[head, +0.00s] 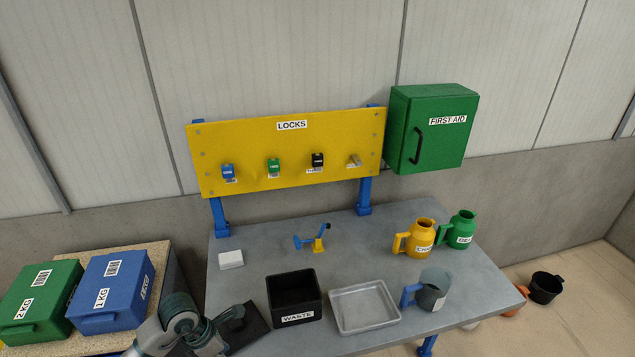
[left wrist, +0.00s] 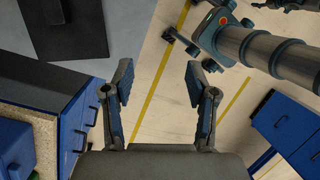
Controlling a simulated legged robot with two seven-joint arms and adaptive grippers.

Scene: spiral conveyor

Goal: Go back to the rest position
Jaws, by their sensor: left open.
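My left gripper (left wrist: 159,82) is open in the left wrist view, with two separated fingers and nothing between them. Below it is the pale floor with yellow lines, beside the grey table. In the head view my left arm comes in at the bottom left, near the table's front left corner; its fingers are hard to make out there. My right gripper is not in view.
The grey table (head: 265,262) holds a black waste bin (head: 294,298), a metal tray (head: 363,306), jugs and a blue-yellow part (head: 313,243). A blue box (head: 111,291) and a green box (head: 40,301) stand left. A yellow locks board (head: 290,150) stands behind.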

